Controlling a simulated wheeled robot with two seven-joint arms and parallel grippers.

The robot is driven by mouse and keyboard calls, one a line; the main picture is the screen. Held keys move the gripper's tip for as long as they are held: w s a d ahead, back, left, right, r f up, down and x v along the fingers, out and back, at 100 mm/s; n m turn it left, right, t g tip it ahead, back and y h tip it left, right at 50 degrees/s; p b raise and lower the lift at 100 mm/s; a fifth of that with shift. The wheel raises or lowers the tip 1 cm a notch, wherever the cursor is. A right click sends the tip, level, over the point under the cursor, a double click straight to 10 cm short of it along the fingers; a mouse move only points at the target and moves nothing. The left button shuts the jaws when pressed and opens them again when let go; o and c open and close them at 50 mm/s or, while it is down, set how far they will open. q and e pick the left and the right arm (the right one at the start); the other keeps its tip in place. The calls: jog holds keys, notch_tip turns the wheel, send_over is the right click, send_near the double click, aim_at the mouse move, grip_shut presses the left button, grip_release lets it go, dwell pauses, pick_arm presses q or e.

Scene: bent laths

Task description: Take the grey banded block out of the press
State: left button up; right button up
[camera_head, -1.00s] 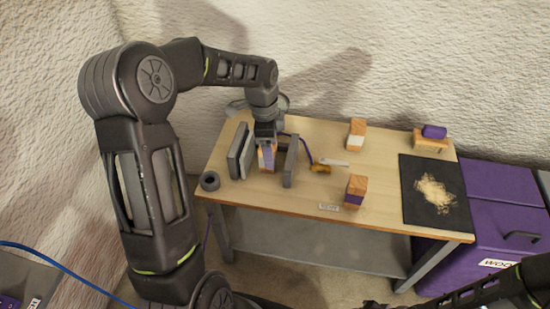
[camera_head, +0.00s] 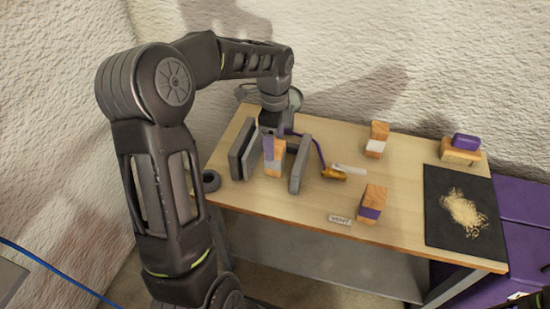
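The grey banded block (camera_head: 278,160), wood with a grey band, stands upright between the press plates. The left plates (camera_head: 243,152) and right plate (camera_head: 299,166) are grey, and a gap shows on each side of the block. My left gripper (camera_head: 269,148) comes down from above at the block's top. The other finger is hidden, so I cannot tell whether the gripper is closed on the block. My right gripper is out of view.
A white-banded block (camera_head: 376,140) and a purple-banded block (camera_head: 371,205) stand on the table (camera_head: 405,215) to the right. An orange-tipped tool (camera_head: 334,173) lies beside the press. A grey ring (camera_head: 210,181) is at left. A black mat (camera_head: 440,225) and small stand (camera_head: 461,155) are at right.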

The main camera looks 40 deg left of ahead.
aim_at(275, 168)
pick_arm(q)
jog(key=shift+f, duration=0.2)
notch_tip(275, 168, down, 5)
jog(key=shift+d+f+b, duration=0.1)
jog(key=shift+b, duration=0.3)
jog(key=shift+c, duration=0.2)
dwell(0.4)
grip_shut()
dwell(0.6)
